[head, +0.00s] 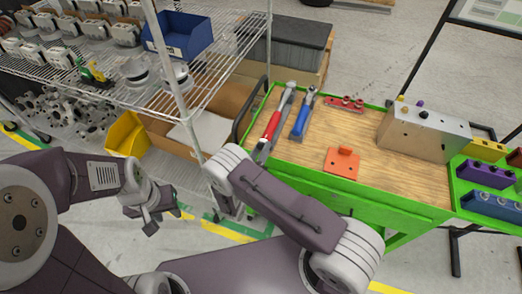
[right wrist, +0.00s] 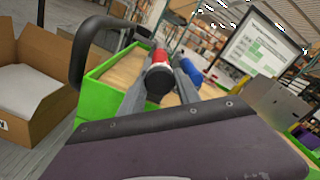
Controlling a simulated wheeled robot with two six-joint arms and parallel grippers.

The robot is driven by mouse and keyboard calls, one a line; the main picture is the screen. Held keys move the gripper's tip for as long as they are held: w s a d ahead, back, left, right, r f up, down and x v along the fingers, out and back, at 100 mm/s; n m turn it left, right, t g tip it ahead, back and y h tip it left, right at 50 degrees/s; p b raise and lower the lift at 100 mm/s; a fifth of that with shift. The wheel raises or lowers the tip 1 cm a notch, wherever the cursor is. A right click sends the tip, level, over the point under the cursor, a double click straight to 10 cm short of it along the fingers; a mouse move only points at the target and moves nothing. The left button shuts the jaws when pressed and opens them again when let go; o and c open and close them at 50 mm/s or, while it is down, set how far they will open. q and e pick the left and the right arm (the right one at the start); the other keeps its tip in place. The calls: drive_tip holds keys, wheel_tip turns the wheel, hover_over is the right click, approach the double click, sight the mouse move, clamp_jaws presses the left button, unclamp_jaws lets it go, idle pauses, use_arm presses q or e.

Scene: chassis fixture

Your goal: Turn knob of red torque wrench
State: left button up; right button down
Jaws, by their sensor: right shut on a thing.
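The red torque wrench (head: 272,126) lies on the wooden top of the green-edged table, its handle end towards me at the table's left front corner. In the right wrist view its red handle (right wrist: 158,60) ends in a dark round knob (right wrist: 159,82). My right gripper (right wrist: 163,74) has its grey fingers on both sides of the handle end and is shut on it. In the head view my right wrist mostly hides these fingers. My left gripper (head: 158,217) is empty, its fingers apart, low over the floor left of the table.
A blue-handled wrench (head: 303,116) lies close to the right of the red one. An orange block (head: 342,162), a red holder (head: 345,104) and a metal box (head: 425,134) are further right. A wire shelf (head: 205,80) and cardboard boxes stand left of the table.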

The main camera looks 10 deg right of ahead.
drive_tip(key=shift+n, duration=0.4)
drive_tip(key=c, duration=0.9)
unclamp_jaws()
drive_tip(key=shift+o, duration=0.2)
